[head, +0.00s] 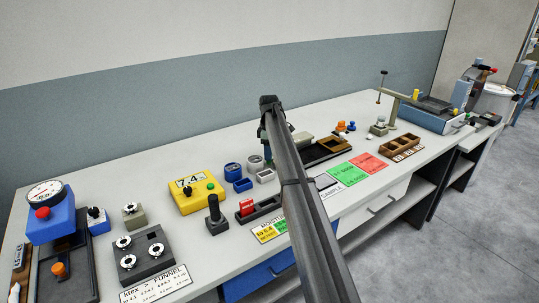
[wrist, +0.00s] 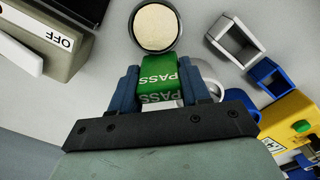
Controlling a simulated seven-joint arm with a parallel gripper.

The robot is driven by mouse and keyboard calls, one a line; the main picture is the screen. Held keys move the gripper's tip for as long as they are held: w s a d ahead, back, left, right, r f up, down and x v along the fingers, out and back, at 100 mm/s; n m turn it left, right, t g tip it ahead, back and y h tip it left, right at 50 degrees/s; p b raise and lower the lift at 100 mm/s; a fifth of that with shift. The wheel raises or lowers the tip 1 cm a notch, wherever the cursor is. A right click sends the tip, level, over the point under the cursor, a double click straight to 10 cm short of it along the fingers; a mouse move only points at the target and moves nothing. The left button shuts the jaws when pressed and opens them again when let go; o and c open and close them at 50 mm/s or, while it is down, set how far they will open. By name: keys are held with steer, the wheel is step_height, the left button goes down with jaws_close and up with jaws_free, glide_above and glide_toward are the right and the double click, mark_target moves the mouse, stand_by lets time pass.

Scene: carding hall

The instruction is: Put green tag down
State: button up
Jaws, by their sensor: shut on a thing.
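The green tag (wrist: 158,72) with white PASS lettering is between the two blue fingers of my gripper (wrist: 158,88) in the wrist view. My gripper is shut on it. The tag's far end is near a round cup with pale contents (wrist: 155,27); I cannot tell its height above the bench. In the head view my own arm covers most of the gripper and the tag.
Small blue bins (head: 243,185) and a yellow box (head: 197,197) stand left of my arm. A green mat (head: 347,173) and a red mat (head: 370,162) lie to its right, with a brown compartment tray (head: 402,145) beyond. A box marked OFF (wrist: 62,45) is left in the wrist view.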

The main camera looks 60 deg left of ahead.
steer(key=shift+f, duration=0.7)
steer(key=shift+f, duration=0.15)
steer(key=o, duration=1.1)
steer(key=shift+c, duration=0.2)
step_height(320, 180, up, 12)
steer(key=shift+f, duration=0.1)
steer(key=shift+r, duration=0.25)
steer(key=c, duration=0.4)
